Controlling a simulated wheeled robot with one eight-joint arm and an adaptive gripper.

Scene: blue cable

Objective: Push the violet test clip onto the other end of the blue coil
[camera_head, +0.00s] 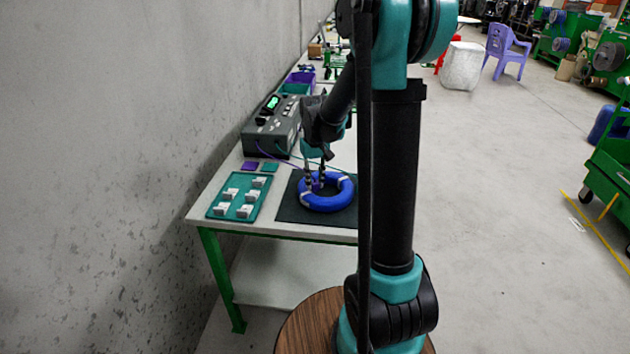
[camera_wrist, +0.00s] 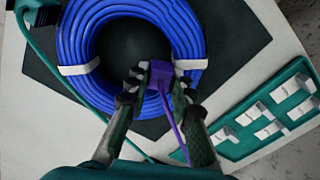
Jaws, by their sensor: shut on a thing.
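My gripper (camera_wrist: 157,88) is shut on the violet test clip (camera_wrist: 160,71), whose violet lead (camera_wrist: 171,118) trails back between the fingers. The clip is over the near part of the blue coil (camera_wrist: 187,30), close to a white tie. I cannot tell whether it touches or grips a cable end. In the head view my gripper (camera_head: 315,184) reaches down at the blue coil (camera_head: 335,203), which lies flat on a dark mat (camera_head: 290,208). A teal clip (camera_wrist: 40,14) with a teal lead is at the coil's upper left in the wrist view.
A grey tester box (camera_head: 270,136) with a lit display stands behind the coil. A teal board (camera_head: 228,197) with several white holders lies left of the mat. Violet (camera_head: 250,166) and teal (camera_head: 270,167) squares lie near the box. A grey wall borders the table's left.

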